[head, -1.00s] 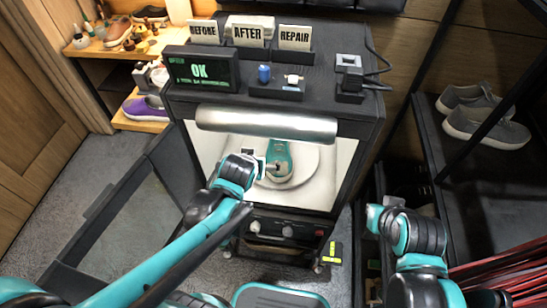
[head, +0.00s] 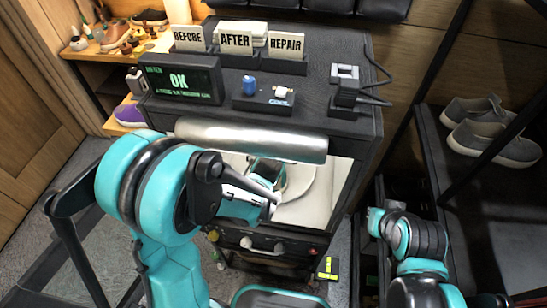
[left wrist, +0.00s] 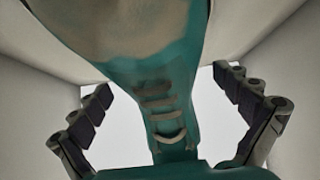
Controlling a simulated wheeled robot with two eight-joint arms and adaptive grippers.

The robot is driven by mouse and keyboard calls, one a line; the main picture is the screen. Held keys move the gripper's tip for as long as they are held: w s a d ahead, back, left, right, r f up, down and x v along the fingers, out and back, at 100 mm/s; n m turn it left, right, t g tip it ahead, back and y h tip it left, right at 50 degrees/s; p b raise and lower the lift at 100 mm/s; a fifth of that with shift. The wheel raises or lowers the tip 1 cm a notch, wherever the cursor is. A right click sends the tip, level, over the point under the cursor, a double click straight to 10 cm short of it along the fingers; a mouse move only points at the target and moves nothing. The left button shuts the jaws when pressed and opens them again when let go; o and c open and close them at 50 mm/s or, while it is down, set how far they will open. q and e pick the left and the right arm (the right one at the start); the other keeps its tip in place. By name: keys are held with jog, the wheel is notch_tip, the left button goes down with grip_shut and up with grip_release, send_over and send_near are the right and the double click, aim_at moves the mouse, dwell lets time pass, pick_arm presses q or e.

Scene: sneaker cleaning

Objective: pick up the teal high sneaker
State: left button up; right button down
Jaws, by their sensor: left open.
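The teal high sneaker (left wrist: 168,60) fills the upper middle of the left wrist view, with a pale toe, teal upper and light laces. In the head view only a small teal part of it (head: 270,169) shows inside the lit cabinet, on a round white plate (head: 299,181). My left gripper (left wrist: 165,88) is open, with one dark finger on each side of the sneaker. I cannot tell whether either finger touches it. My left arm hides most of the sneaker in the head view. My right arm shows at the right, but its gripper is not visible.
The dark cabinet (head: 345,125) has a rounded metal bar (head: 250,141) above its opening. On top are an OK display (head: 183,80), BEFORE, AFTER and REPAIR signs and a small switch box (head: 263,102). Grey sneakers (head: 492,130) sit on the right shelf.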

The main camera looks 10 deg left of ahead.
pick_arm(q)
jog(key=x, duration=0.3)
jog(key=shift+b, duration=0.35)
jog(key=shift+s+r, duration=0.1)
jog(key=shift+r, duration=0.05)
jog(key=shift+c, duration=1.3)
jog(key=c, duration=1.4)
jog(key=shift+o, duration=0.2)
jog(key=shift+r, duration=0.1)
